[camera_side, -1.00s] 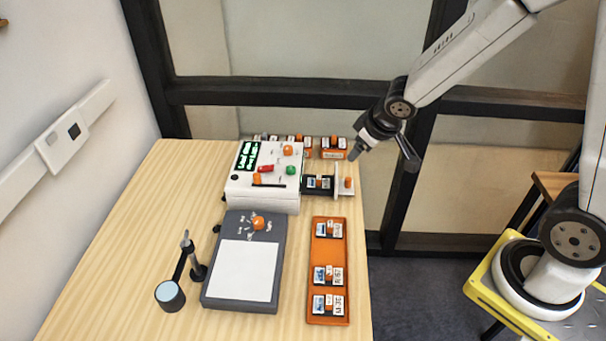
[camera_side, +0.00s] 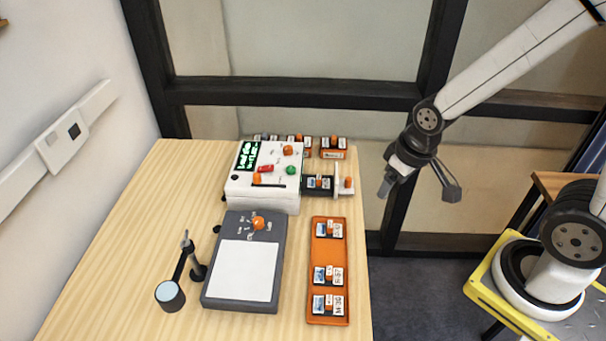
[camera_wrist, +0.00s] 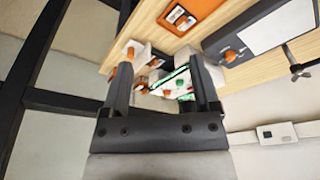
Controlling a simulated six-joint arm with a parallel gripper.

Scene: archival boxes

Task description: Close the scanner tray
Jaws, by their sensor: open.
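The scanner (camera_side: 262,190) is a white box with a green-lit screen and coloured buttons at the back of the table. Its dark tray (camera_side: 308,190) sticks out of its right side with a small labelled item in it. The tray ends in a white front plate (camera_side: 337,180) with an orange knob (camera_side: 348,182). My gripper (camera_side: 418,190) hangs in the air to the right of the knob, past the table edge, with its fingers apart and empty. In the wrist view my open gripper (camera_wrist: 162,75) has the scanner beyond its fingers, partly hidden by them.
An orange tray (camera_side: 328,255) with several labelled items lies along the table's right edge. A grey pad (camera_side: 241,262) with a white panel and a lamp (camera_side: 170,294) stand further left. Orange boxes (camera_side: 333,150) stand behind the scanner. A dark window frame runs behind the arm.

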